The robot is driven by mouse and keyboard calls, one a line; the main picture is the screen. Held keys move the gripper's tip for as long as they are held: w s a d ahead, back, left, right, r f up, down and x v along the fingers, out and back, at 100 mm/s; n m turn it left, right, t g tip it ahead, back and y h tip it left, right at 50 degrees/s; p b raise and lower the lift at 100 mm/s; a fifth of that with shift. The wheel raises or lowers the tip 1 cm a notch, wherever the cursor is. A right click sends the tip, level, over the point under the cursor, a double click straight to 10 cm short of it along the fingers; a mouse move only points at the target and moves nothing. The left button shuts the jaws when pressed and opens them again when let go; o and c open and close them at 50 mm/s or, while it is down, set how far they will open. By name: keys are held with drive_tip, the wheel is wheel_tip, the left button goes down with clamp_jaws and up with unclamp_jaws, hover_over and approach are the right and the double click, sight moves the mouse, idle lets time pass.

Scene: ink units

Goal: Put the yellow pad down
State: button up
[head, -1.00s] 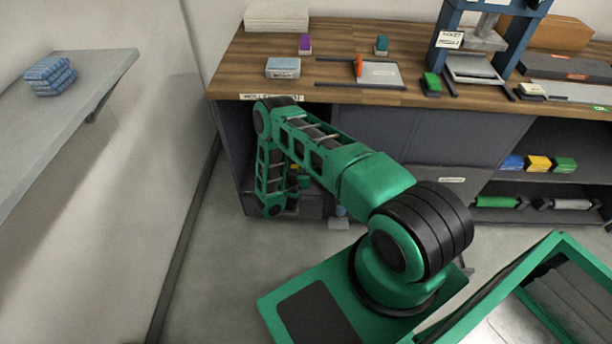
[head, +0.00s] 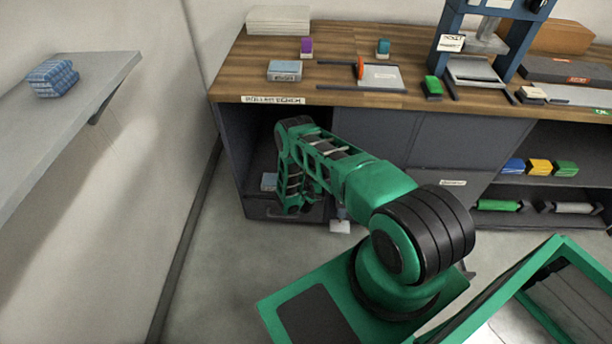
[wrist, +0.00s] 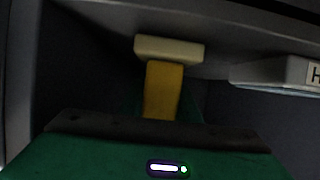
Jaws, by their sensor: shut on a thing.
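In the wrist view a yellow piece (wrist: 163,88), taken as the yellow pad, stands out beyond the dark front bar of my gripper (wrist: 163,105), with a cream block (wrist: 169,48) at its far end. My gripper is shut on it, though the fingers hardly show in the dark. In the head view my arm reaches down into the open compartment (head: 262,150) at the left of the bench. The gripper and held pad cannot be made out there. I cannot tell whether the pad touches a surface.
A light blue block (head: 268,181) lies in the compartment, left of my arm. The wooden benchtop (head: 350,40) overhangs it and carries stamps, a tray and a blue press (head: 450,40). Blue, yellow and green blocks (head: 540,166) stand on the right shelf. A labelled pale edge (wrist: 290,72) is close at right.

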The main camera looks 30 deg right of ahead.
drive_tip(key=o, duration=1.2)
drive_tip(key=shift+f, duration=0.1)
drive_tip(key=shift+c, duration=0.2)
drive_tip(key=v, duration=1.1)
drive_tip(key=shift+s+a+r, duration=0.25)
drive_tip(key=shift+s+r, duration=0.05)
drive_tip(key=shift+s, duration=0.1)
